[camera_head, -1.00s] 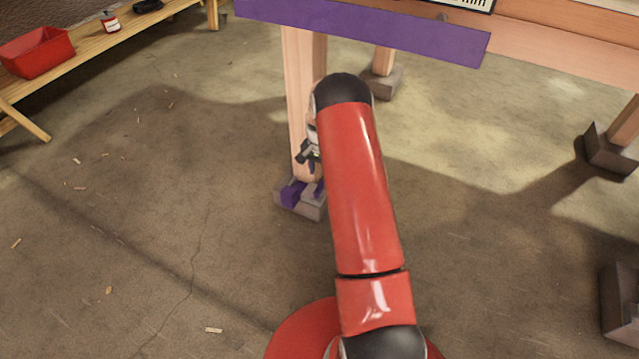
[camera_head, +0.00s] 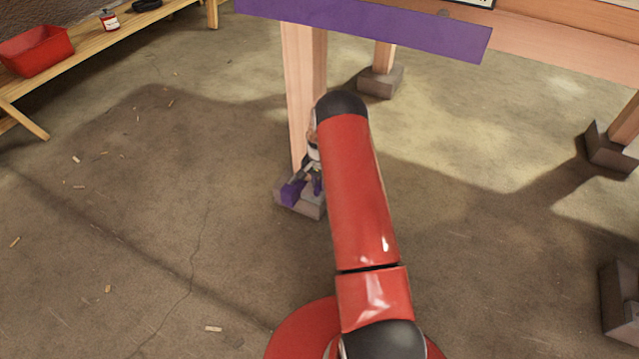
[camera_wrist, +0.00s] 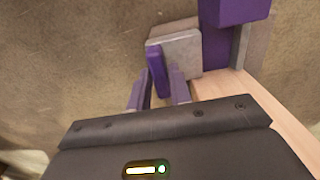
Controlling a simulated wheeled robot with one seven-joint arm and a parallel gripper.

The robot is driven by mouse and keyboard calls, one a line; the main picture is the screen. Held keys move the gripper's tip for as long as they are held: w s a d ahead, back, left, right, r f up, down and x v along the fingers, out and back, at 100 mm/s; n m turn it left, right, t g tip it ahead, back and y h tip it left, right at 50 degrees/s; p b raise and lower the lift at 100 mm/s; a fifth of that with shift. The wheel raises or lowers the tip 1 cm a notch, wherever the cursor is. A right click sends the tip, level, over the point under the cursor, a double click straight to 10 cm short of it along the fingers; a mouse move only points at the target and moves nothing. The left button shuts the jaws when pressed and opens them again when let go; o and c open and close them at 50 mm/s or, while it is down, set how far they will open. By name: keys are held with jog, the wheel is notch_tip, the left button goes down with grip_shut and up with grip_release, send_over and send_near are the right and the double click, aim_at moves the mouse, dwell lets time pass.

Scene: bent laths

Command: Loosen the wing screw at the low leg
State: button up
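The low leg (camera_head: 299,85) is a pale wooden post with a grey foot block (camera_head: 311,209) at its base. A purple block (camera_head: 291,194) sits on the foot; purple also shows in the wrist view (camera_wrist: 235,12). In the wrist view the wing screw (camera_wrist: 157,73) is a narrow purple wing standing in front of a grey plate (camera_wrist: 183,52). My gripper (camera_wrist: 159,92) is open, its two fingers to either side of the wing's near end. I cannot tell whether they touch it. In the head view my gripper (camera_head: 311,176) is low at the foot, partly hidden by my arm.
A purple lath (camera_head: 365,28) runs across the top of the leg. Other legs stand in grey foot blocks (camera_head: 380,82) behind and to the right. A bench with a red bin (camera_head: 36,52) is at the upper left. The floor at left is open, with small scraps.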

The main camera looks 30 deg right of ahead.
grip_shut()
jog(key=n+b, duration=0.2)
jog(key=n, duration=0.1)
jog(key=shift+f+n, duration=0.15)
jog(key=shift+n, duration=0.25)
jog(key=n+b, duration=0.2)
jog(key=n, duration=0.2)
jog(key=shift+n, duration=0.3)
jog(key=n+b, duration=0.1)
jog(key=n, duration=0.3)
jog(key=shift+n, duration=0.3)
jog(key=n, duration=0.4)
jog(key=shift+n, duration=0.4)
